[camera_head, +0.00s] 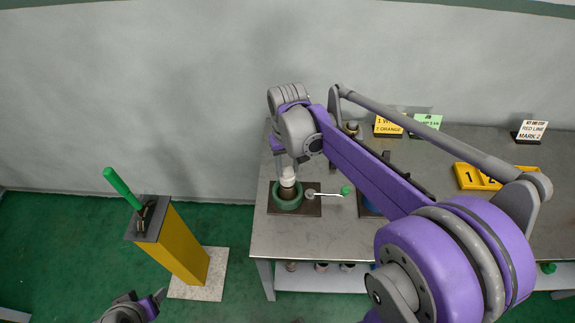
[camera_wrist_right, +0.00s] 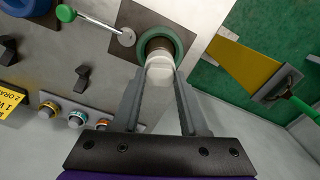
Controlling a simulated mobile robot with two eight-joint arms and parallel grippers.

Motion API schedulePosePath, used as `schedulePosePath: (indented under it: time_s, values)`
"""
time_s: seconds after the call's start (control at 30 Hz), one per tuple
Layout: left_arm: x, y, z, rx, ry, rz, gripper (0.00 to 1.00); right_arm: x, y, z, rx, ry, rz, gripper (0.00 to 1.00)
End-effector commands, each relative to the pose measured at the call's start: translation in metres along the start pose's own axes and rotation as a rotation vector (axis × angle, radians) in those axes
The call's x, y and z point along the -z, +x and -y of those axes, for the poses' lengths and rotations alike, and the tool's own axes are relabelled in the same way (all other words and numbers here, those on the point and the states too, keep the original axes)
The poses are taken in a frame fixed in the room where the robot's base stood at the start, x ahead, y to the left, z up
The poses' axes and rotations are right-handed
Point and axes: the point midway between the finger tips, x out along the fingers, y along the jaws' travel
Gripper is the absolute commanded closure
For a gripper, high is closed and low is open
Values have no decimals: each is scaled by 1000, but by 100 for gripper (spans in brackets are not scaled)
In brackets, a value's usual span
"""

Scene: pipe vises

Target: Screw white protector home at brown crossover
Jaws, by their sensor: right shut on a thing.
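The white protector (camera_head: 289,174) is at the top end of the brown crossover (camera_head: 288,188), which stands upright in a green ring-shaped vise (camera_head: 277,202) on the bench. My right gripper (camera_head: 286,167) reaches down from above and is shut on the white protector. In the right wrist view the white protector (camera_wrist_right: 159,68) lies between the two fingertips (camera_wrist_right: 160,77), in line with the brown crossover (camera_wrist_right: 160,46). The thread between them is hidden, so how far they are engaged cannot be told. My left gripper (camera_head: 155,301) is low at the left, partly cut off.
A white-rod handle with a green knob (camera_head: 345,190) sticks out beside the vise. A yellow stand (camera_head: 183,247) with a green-handled tool stands left of the bench. Signs (camera_head: 531,131) and a yellow numbered tray (camera_head: 472,177) are at the right. Several coloured-ring parts (camera_wrist_right: 77,118) show in the wrist view.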

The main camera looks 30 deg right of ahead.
Motion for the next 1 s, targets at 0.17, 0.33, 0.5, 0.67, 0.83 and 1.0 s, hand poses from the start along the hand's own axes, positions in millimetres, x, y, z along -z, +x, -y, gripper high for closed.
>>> schedulePosePath:
  time_s: [0.17, 0.33, 0.5, 0.67, 0.83, 1.0]
  values:
    - [-3, 3, 0, 0, 0, 3, 36, 0, 5, 0, 0, 0, 1, 100]
    - [-5, 5, 0, 0, 0, 5, 36, 0, 8, 0, 0, 0, 1, 100]
    - [-5, 4, 0, 0, 0, 4, 36, 0, 8, 0, 0, 0, 0, 36]
    - [-5, 4, 0, 0, 0, 4, 36, 0, 8, 0, 0, 0, 0, 22]
    - [-5, 4, 0, 0, 0, 4, 36, 0, 8, 0, 0, 0, 0, 22]
    - [-4, 4, 0, 0, 0, 3, 36, 0, -4, 0, 0, 0, 0, 22]
